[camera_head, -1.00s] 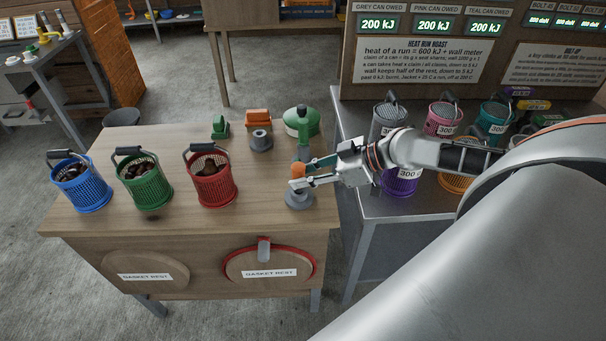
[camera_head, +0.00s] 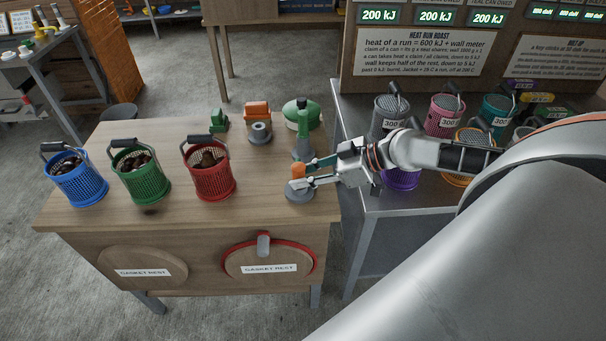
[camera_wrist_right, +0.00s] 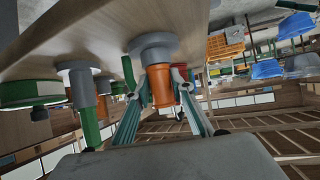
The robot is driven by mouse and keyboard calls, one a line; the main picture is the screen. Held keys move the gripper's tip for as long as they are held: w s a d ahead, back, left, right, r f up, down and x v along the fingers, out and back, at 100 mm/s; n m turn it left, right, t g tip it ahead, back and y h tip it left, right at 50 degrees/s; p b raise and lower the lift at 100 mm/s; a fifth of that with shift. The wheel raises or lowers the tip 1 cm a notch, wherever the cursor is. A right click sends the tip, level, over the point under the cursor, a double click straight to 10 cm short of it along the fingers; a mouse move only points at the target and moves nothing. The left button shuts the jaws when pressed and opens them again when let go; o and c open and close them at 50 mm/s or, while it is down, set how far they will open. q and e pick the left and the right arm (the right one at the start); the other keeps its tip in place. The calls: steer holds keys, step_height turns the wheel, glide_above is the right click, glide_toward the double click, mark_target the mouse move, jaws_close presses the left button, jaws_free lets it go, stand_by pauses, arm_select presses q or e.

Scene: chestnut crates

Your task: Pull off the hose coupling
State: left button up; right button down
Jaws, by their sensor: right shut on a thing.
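The orange hose coupling (camera_head: 298,170) sits upright above a round grey base (camera_head: 299,195) near the front right corner of the wooden table. My right gripper (camera_head: 304,173) reaches in from the right and is shut on the coupling, with a finger on either side. In the right wrist view, the orange coupling (camera_wrist_right: 160,86) stands between my fingers and meets the grey flange (camera_wrist_right: 153,46); I see no clear gap between them. My left gripper is not in view.
Just behind stands a green post (camera_head: 303,140). Farther back are an orange-topped fitting (camera_head: 257,110) and a green round lid (camera_head: 301,113). Blue (camera_head: 78,182), green (camera_head: 141,175) and red (camera_head: 211,177) baskets stand left. A metal table (camera_head: 370,207) with several cans adjoins right.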

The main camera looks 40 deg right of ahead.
steer(key=c, duration=1.6)
jaws_free()
steer(key=shift+c, duration=0.2)
steer(key=shift+v, duration=0.95)
steer(key=v, duration=1)
